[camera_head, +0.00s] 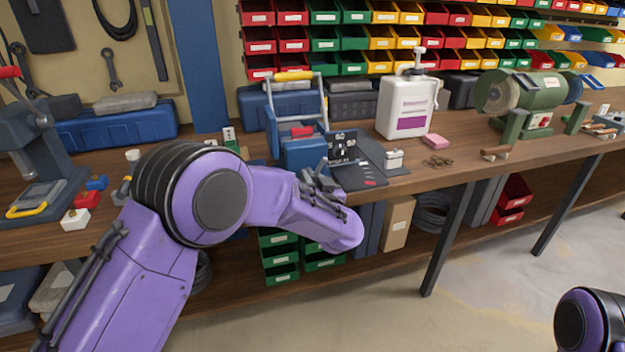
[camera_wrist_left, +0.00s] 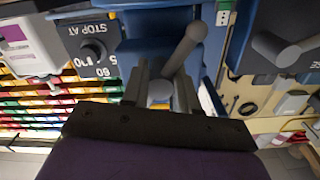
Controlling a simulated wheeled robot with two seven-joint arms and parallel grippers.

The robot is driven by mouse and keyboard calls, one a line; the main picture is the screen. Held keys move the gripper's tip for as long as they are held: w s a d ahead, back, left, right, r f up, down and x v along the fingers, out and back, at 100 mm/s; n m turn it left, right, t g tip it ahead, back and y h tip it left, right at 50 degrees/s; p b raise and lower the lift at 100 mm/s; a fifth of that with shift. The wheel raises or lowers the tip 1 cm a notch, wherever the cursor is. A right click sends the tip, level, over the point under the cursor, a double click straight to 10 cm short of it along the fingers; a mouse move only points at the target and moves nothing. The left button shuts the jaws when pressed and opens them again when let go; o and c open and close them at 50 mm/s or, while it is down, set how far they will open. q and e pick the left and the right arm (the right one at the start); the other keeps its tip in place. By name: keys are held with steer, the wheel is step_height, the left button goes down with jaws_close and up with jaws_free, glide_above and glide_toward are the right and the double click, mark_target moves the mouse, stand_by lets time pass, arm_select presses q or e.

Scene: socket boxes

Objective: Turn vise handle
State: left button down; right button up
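The blue vise (camera_head: 303,153) stands at the bench's front edge, partly behind my left arm in the head view. Its grey bar handle (camera_wrist_left: 180,52) shows in the left wrist view, slanting up to the right from a round grey hub (camera_wrist_left: 160,91). My left gripper (camera_wrist_left: 162,72) has its two dark fingers apart, one on each side of the hub and the handle's lower end. I cannot tell whether they touch it. In the head view the left gripper (camera_head: 318,184) is in front of the vise. My right gripper is out of view; only a piece of that arm shows at lower right.
A black dial panel (camera_head: 342,147) stands right beside the vise; it also shows in the wrist view (camera_wrist_left: 90,45). A white jug (camera_head: 405,105), a pink block (camera_head: 434,141) and a green grinder (camera_head: 525,92) stand farther right. Clear floor (camera_head: 500,270) lies before the wooden bench.

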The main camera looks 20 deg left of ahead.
arm_select(q)
steer(key=shift+n, duration=0.4)
steer(key=shift+n, duration=1)
steer(key=n, duration=0.3)
steer(key=shift+n, duration=0.4)
steer(key=n+b, duration=0.1)
steer(key=n, duration=0.2)
steer(key=shift+n, duration=0.3)
steer(key=n+b, duration=0.2)
steer(key=n, duration=0.1)
steer(key=shift+n, duration=0.3)
steer(key=n+b, duration=0.2)
steer(key=n, duration=0.1)
steer(key=shift+n, duration=0.4)
steer(key=n+b, duration=0.2)
steer(key=shift+n, duration=0.3)
steer(key=n+b, duration=0.4)
steer(key=n, duration=0.1)
steer(key=shift+r, duration=0.1)
steer(key=shift+r+n+b, duration=0.15)
steer(key=shift+n+b, duration=0.95)
